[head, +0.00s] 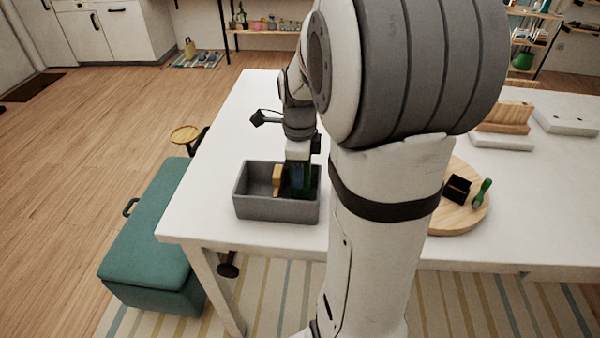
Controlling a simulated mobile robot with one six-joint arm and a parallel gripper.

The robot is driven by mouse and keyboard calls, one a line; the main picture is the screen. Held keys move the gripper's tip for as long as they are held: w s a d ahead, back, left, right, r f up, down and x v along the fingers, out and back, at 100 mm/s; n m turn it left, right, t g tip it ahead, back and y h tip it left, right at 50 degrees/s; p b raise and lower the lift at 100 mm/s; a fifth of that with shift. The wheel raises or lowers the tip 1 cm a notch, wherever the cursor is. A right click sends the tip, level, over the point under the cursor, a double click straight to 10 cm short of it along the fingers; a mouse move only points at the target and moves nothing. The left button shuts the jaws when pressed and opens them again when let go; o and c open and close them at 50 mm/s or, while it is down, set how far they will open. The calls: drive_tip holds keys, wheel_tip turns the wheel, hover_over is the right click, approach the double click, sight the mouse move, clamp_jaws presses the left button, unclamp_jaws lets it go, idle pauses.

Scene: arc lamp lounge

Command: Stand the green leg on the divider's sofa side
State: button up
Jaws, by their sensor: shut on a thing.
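A grey open bin (256,208) stands on the white table near its left front part. A yellow-tan wooden divider (277,178) stands inside it, with an empty space to its left. My gripper (298,172) reaches down into the bin's right part and is shut on the dark green leg (297,186). The leg looks upright, just right of the divider. Its lower end is hidden by the bin's front wall, so I cannot tell whether it touches the floor of the bin. No sofa is clearly in view.
The white table (218,190) is bare around the bin. A round wooden board (462,217) with a black holder (457,188) and a green-handled tool (482,192) lies to the right, partly behind my arm. A teal storage bench (150,240) stands left of the table.

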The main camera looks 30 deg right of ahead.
drive_tip(key=shift+f, duration=0.65)
drive_tip(key=shift+f, duration=0.1)
drive_tip(key=shift+f, duration=0.15)
drive_tip(key=o, duration=1.1)
drive_tip(key=shift+o, duration=0.2)
